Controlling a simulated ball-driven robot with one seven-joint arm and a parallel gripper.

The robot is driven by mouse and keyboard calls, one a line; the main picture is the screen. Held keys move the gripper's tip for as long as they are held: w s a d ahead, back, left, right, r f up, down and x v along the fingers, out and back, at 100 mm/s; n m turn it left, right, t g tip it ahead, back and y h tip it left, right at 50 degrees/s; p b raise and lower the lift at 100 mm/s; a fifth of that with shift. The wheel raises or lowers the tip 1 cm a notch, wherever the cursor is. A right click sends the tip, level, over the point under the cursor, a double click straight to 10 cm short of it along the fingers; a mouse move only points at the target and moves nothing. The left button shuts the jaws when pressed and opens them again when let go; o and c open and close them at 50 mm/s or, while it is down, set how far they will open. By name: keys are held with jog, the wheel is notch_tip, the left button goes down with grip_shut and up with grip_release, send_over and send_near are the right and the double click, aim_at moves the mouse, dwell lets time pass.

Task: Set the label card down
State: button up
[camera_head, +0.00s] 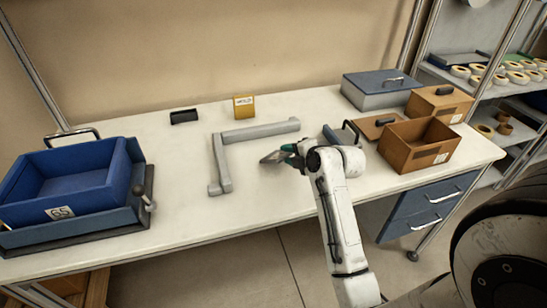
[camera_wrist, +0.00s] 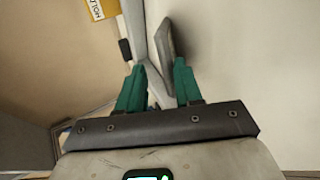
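A small flat grey piece (camera_head: 272,157), which looks like the label card, is at the tip of my gripper (camera_head: 288,150), over the middle of the white table. In the wrist view this grey piece (camera_wrist: 168,42) is tilted, its near end beside the right fingertip. The teal fingers of my gripper (camera_wrist: 159,75) stand apart, with a clear gap on the left finger's side. I cannot tell whether the piece touches the right finger or the table. No writing shows on it.
A grey L-shaped bar (camera_head: 222,160) lies left of and behind my gripper. A yellow labelled block (camera_head: 244,106) and a black block (camera_head: 184,116) stand at the back. A blue bin (camera_head: 70,183) is left; an open brown box (camera_head: 418,146) is right. The front middle table is clear.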

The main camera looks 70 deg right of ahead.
jog(key=shift+v, duration=0.8)
notch_tip(320, 180, up, 7)
jog(key=s+a+p, duration=0.1)
jog(key=s+p, duration=0.1)
jog(key=p, duration=0.4)
jog(key=shift+s+r, duration=0.15)
jog(key=shift+s, duration=0.05)
jog(key=shift+a, duration=0.1)
jog(key=w+a+f+m+g+y, duration=0.1)
jog(key=a+f+m+g+y, duration=0.15)
jog(key=a+f, duration=0.4)
jog(key=w+a+f+m+g+y, duration=0.1)
jog(key=a+f+m+y, duration=0.15)
jog(key=a, duration=0.75)
jog(key=s+a+f+m+g, duration=0.3)
jog(key=s+a+m, duration=0.1)
jog(key=a, duration=0.3)
jog(key=s+a+f+m+g, duration=0.3)
jog(key=s+a+m, duration=0.1)
jog(key=s+a, duration=0.3)
jog(key=shift+a+b, duration=0.3)
jog(key=shift+a, duration=0.3)
